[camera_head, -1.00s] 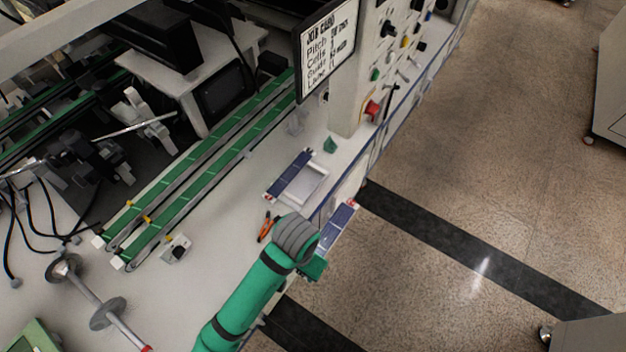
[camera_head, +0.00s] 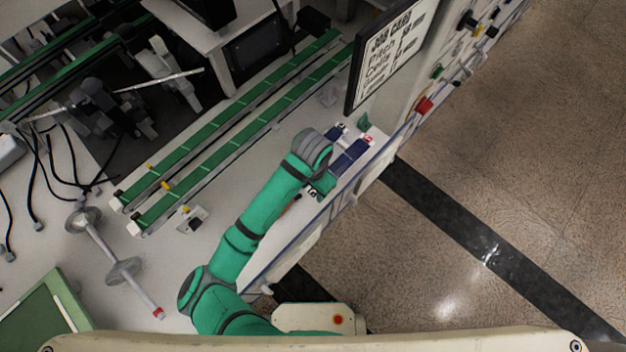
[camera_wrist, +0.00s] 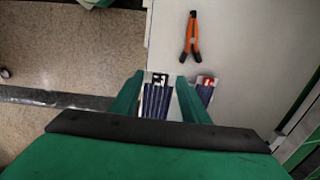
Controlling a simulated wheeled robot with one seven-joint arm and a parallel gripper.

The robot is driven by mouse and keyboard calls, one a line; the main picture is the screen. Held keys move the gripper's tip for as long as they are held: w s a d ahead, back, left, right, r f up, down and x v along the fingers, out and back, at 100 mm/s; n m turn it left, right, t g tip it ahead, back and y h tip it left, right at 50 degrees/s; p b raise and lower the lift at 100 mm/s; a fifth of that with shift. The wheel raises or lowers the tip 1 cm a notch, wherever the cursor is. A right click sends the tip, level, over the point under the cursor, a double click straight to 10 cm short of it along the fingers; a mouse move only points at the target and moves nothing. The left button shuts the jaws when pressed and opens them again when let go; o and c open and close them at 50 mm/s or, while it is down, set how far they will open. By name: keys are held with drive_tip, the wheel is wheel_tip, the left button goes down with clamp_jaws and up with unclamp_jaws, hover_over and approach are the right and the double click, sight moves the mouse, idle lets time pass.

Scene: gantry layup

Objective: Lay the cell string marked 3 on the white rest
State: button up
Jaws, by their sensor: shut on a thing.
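My gripper (camera_head: 323,186) is shut on a dark blue cell string (camera_head: 350,158); in the wrist view the string (camera_wrist: 156,102) runs between the two green fingers (camera_wrist: 160,84). Its number cannot be read. The held string is over the bench's right part, over or close beside the white rest (camera_head: 377,141); whether it touches is not clear. A second blue string (camera_head: 336,132) lies at the rest's left side, mostly hidden by my arm in the head view. In the wrist view that string (camera_wrist: 205,92), with a red-marked end, is right of my right finger.
Orange-handled pliers (camera_wrist: 190,40) lie on the bench. A small green object (camera_head: 364,122) sits beyond the rest, below the job card (camera_head: 385,55). Green conveyor tracks (camera_head: 240,125) run to the left. The bench edge drops to open floor on the right.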

drive_tip(key=shift+w+a+f, duration=0.2)
drive_tip(key=shift+w+f, duration=0.75)
drive_tip(key=shift+f, duration=0.6)
drive_tip(key=shift+w+a+f, duration=0.15)
drive_tip(key=shift+w+f, duration=0.75)
drive_tip(key=shift+f, duration=0.65)
drive_tip(key=shift+w+a+f, duration=0.2)
drive_tip(key=shift+w+f, duration=0.75)
drive_tip(key=shift+f, duration=0.9)
drive_tip(key=o, duration=1.1)
drive_tip(key=shift+c, duration=0.2)
wheel_tip(320, 180, up, 13)
drive_tip(key=shift+f, duration=0.15)
